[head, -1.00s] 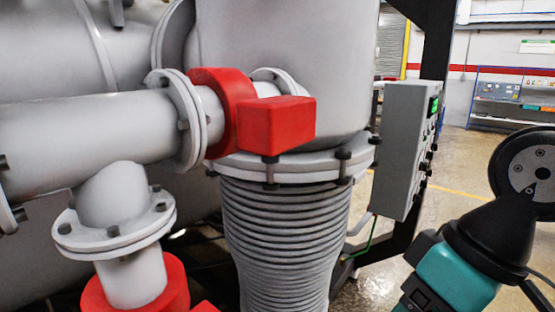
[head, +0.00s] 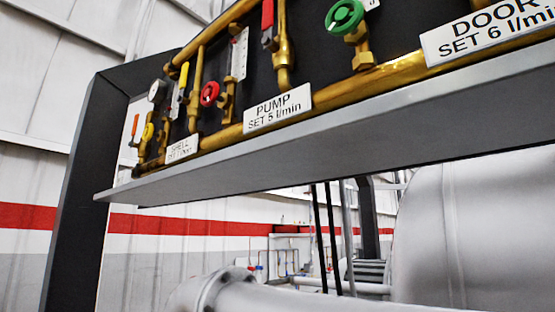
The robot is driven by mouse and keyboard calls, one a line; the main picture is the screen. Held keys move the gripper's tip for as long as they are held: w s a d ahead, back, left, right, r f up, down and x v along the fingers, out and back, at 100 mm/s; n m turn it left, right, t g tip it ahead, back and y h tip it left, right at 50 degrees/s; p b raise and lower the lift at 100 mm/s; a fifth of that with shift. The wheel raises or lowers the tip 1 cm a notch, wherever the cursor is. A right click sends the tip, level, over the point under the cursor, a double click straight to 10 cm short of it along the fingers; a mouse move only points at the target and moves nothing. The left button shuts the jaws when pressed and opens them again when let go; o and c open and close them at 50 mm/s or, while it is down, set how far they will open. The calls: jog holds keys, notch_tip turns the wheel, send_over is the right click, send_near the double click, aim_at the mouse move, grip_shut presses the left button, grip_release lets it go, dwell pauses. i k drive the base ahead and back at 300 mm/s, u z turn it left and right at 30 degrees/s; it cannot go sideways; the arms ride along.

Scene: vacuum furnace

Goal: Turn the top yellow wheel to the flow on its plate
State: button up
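One small yellow wheel (head: 148,131) shows in the head view, on the brass pipework at the far left end of the dark panel. I cannot tell whether it is the top one, and no second yellow wheel is clear. The shell plate (head: 182,150) hangs just right of it; its set figure is too small to read surely. A red wheel (head: 209,93) and a green wheel (head: 344,16) sit further right. The pump plate (head: 277,109) reads SET 5 l/min and the door plate (head: 487,32) reads SET 6 l/min. My gripper is not in view.
A grey ledge (head: 330,150) runs under the panel, and a dark upright post (head: 80,200) stands at its left end. A large grey vessel (head: 480,230) stands at the right, with a grey pipe (head: 280,299) below. Several levers and flow tubes crowd the panel.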

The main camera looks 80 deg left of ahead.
aim_at(148, 131)
jog(key=z, duration=0.15)
jog(key=k, duration=0.05)
jog(key=u, duration=2.95)
